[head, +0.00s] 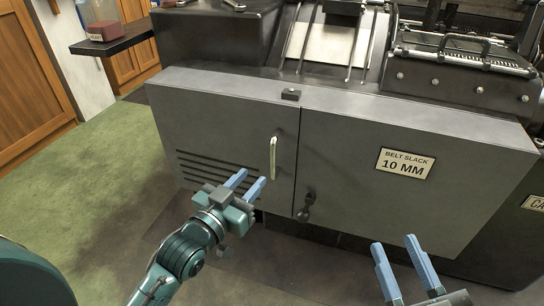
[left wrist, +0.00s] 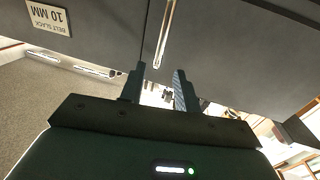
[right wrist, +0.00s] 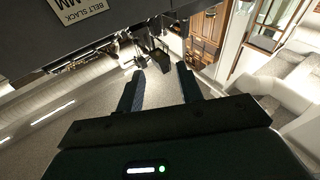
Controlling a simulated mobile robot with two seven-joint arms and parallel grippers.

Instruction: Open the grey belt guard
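The grey belt guard (head: 225,125) is the left door on the front of the dark grey machine, with slots low on its face. It looks shut, flush with the panel beside it. A pale upright bar handle (head: 273,158) is near its right edge. The handle also shows in the left wrist view (left wrist: 165,35), ahead of the fingers. My left gripper (head: 252,184) is open and empty, below and left of the handle and apart from it. My right gripper (head: 394,254) is open and empty, low in front of the right panel; it shows in the right wrist view (right wrist: 160,88).
The right panel bears a "BELT SLACK 10 MM" plate (head: 405,164). A dark knob or latch (head: 305,207) sits low by the door seam. A small block (head: 291,94) lies on the top ledge. Green carpet (head: 110,190) at the left is clear.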

